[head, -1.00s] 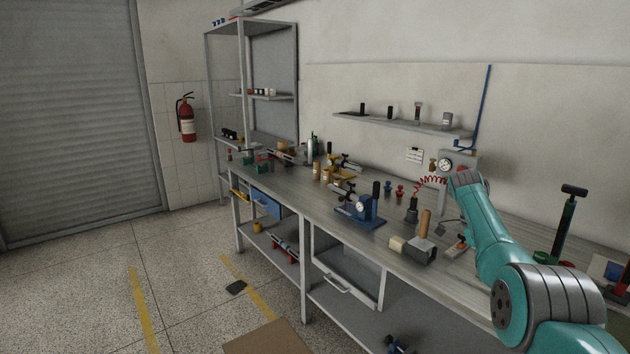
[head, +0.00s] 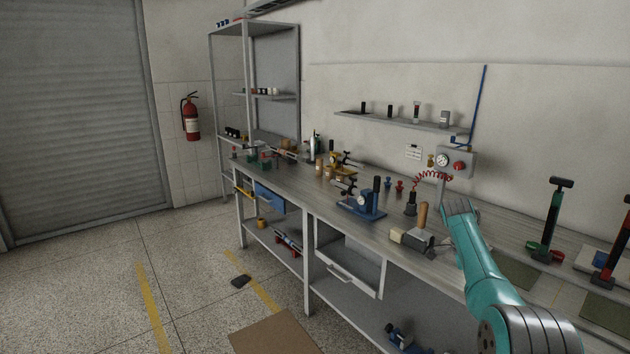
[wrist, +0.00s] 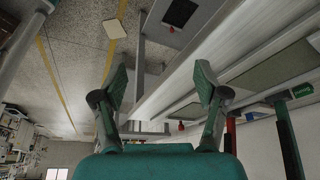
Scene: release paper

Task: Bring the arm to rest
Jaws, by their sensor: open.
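My arm reaches in from the lower right of the head view as a teal link. The fingers of my gripper do not show clearly there. In the wrist view my gripper (wrist: 160,85) is open, its two fingers spread wide apart with nothing between them. Past the fingers the wrist view shows the floor, the bench edge and the bench's underside. The arm stands over the right part of the workbench (head: 385,228).
A grey block with a wooden handle (head: 414,238) lies on the bench left of my arm. A blue vise-like tool (head: 364,204) stands farther left. Green (head: 549,226) and red (head: 612,250) upright tools stand to the right. The floor (head: 90,290) at left is mostly clear.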

